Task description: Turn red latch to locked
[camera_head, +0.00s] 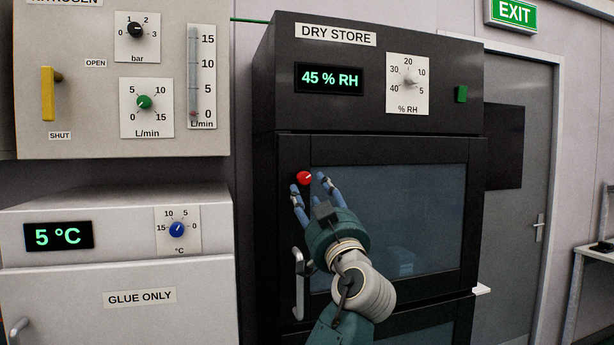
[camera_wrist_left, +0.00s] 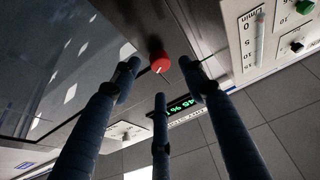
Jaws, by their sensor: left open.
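The red latch (camera_head: 304,177) is a small round red knob on the black frame of the dry store's upper door (camera_head: 400,205), near its top left corner. My left gripper (camera_head: 309,184) is open in front of it, with blue fingers spread to either side. In the left wrist view, the red latch (camera_wrist_left: 159,61) shows between the fingertips of the left gripper (camera_wrist_left: 159,74), with a third finger on the other side. The fingers appear apart from the latch; whether any touches it is unclear. The latch's locked mark is not readable. My right gripper is not in view.
A vertical door handle (camera_head: 298,283) stands below the latch, close to my left wrist. The humidity dial (camera_head: 407,83) and a green button (camera_head: 461,94) sit above. To the left are the nitrogen panel (camera_head: 90,100) and the glue fridge (camera_head: 110,270).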

